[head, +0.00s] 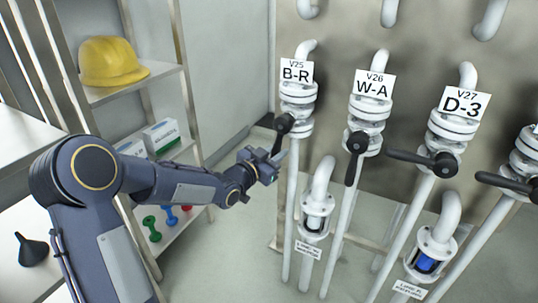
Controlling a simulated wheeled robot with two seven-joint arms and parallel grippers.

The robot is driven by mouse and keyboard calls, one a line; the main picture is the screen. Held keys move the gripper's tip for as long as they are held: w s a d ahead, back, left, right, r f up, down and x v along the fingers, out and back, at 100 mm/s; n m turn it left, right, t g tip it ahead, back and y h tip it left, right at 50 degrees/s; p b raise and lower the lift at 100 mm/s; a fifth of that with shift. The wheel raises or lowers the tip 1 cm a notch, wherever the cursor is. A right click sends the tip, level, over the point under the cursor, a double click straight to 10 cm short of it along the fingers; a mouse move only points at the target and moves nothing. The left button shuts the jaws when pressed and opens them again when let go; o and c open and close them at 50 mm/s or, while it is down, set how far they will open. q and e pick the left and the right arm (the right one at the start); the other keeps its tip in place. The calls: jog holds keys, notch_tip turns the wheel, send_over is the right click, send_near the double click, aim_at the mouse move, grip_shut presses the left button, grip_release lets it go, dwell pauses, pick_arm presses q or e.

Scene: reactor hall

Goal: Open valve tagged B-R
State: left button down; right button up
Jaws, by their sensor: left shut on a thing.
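The valve tagged B-R (298,95) stands on the leftmost white vertical pipe, with its tag reading V25 B-R above it. Its black lever handle (284,124) hangs downward from the valve hub and leans a little to the left of the pipe. My left gripper (274,160) is at the lower end of this handle, shut on it. The fingers partly hide the handle's tip. My right gripper is not in view.
To the right is valve W-A (367,115) with its lever pointing down, then valve D-3 (452,130) with its lever pointing left. Sight-glass pipes (316,210) stand low in front.

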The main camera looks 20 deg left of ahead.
pick_arm(q)
jog(key=shift+s+d+f+n+b, duration=0.1)
jog(key=shift+d+f+n+b, duration=0.1)
jog(key=shift+d+n+b, duration=0.25)
jog(key=shift+s+d+f+n+b, duration=0.15)
jog(key=shift+d+n+b, duration=0.1)
jog(key=shift+d+n, duration=0.4)
jog(key=shift+w, duration=0.1)
jog(key=c, duration=1.3)
grip_release()
jog(key=shift+r, duration=0.15)
jog(key=shift+a, duration=0.1)
jog(key=v, duration=0.7)
jog(key=shift+s+p, duration=0.35)
jog(key=shift+p, duration=0.1)
